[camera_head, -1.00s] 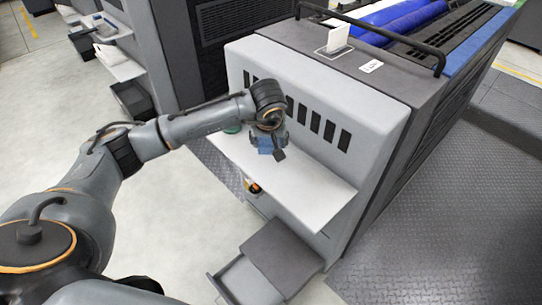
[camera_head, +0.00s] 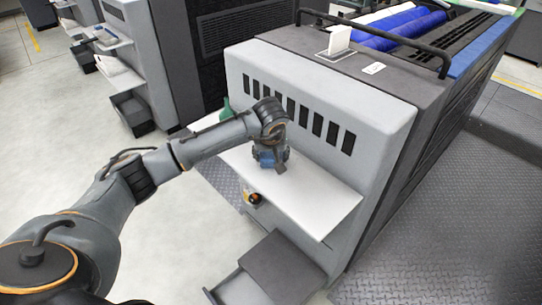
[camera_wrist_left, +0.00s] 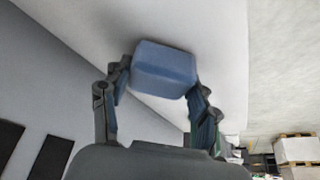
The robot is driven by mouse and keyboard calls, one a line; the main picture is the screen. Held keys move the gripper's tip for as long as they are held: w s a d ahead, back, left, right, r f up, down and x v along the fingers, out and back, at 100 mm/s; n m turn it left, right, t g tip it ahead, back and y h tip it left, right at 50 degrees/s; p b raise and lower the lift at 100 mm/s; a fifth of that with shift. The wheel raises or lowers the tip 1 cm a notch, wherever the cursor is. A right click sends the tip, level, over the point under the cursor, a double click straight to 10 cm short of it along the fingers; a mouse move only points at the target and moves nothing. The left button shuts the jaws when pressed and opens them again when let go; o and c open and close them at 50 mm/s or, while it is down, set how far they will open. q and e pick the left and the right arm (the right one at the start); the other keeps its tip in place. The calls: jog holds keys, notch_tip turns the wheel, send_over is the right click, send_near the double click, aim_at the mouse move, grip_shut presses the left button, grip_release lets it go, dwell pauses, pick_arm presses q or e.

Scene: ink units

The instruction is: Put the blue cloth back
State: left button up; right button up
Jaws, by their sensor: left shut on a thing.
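The blue cloth (camera_wrist_left: 164,70) is a folded, box-like bundle between the fingers of my left gripper (camera_wrist_left: 160,88) in the left wrist view. The gripper is shut on it from both sides. In the head view my left gripper (camera_head: 270,160) points down over the white shelf (camera_head: 310,198) on the side of the grey machine, and a bit of the blue cloth (camera_head: 266,159) shows at its fingers. Whether the cloth touches the shelf I cannot tell. My right gripper is not in view.
A green object (camera_head: 226,110) stands behind my left forearm at the shelf's left end. The slotted machine wall (camera_head: 385,125) rises right behind the shelf. Below are an orange and black item (camera_head: 253,198) and an open grey drawer (camera_head: 240,290). Most of the shelf's right part is clear.

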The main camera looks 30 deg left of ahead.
pick_arm(q)
jog(key=o, duration=1.1)
jog(key=shift+f, duration=0.1)
jog(key=shift+r+p, duration=0.3)
jog(key=shift+r, duration=0.05)
jog(key=v, duration=1.1)
jog(key=shift+s+r, duration=0.2)
jog(key=shift+r, duration=0.1)
jog(key=shift+d, duration=0.1)
